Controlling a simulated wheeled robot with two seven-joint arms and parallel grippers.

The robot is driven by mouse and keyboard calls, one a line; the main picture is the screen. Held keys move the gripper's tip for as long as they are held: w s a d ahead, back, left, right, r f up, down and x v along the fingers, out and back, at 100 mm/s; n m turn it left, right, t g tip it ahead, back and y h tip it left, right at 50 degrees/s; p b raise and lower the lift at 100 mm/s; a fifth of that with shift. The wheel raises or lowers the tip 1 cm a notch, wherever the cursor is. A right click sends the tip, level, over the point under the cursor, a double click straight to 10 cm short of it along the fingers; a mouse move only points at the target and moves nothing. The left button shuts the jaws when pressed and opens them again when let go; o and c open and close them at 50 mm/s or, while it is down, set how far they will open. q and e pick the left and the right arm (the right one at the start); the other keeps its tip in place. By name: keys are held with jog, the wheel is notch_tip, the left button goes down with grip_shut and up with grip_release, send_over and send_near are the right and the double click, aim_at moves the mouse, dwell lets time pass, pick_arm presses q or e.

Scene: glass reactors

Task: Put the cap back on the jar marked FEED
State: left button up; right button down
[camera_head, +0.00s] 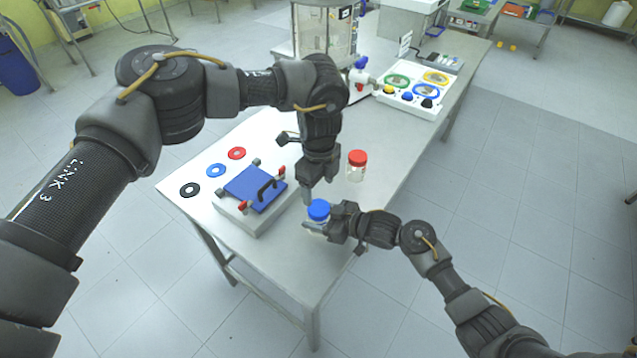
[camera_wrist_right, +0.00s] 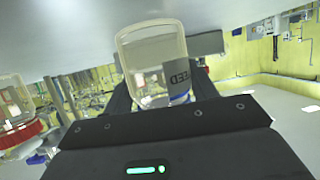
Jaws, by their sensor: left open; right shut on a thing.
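The jar marked FEED is a clear glass jar (camera_wrist_right: 150,60) in the right wrist view, where the picture is upside down and part of the label shows. In the head view a blue cap (camera_head: 318,209) sits at the top of this jar, near the table's front edge. I cannot tell whether it is seated or threaded. My right gripper (camera_head: 320,225) is shut on the jar's glass body from the right. My left gripper (camera_head: 317,190) points down just above and behind the blue cap, open. Its fingers are partly hidden, and contact with the cap cannot be told.
A red-capped jar (camera_head: 356,165) stands close behind and right. A blue-lidded box with a black handle (camera_head: 255,187) lies to the left, beside black, blue and red rings (camera_head: 236,153). A white panel with coloured rings (camera_head: 417,100) and a glass reactor (camera_head: 325,30) stand farther back.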

aim_at(319, 207)
pick_arm(q)
jog(key=shift+f, duration=3.85)
jog(key=c, duration=1)
jog(key=m, duration=0.6)
jog(key=shift+m, duration=0.3)
jog(key=o, duration=1.1)
jog(key=shift+r, duration=0.15)
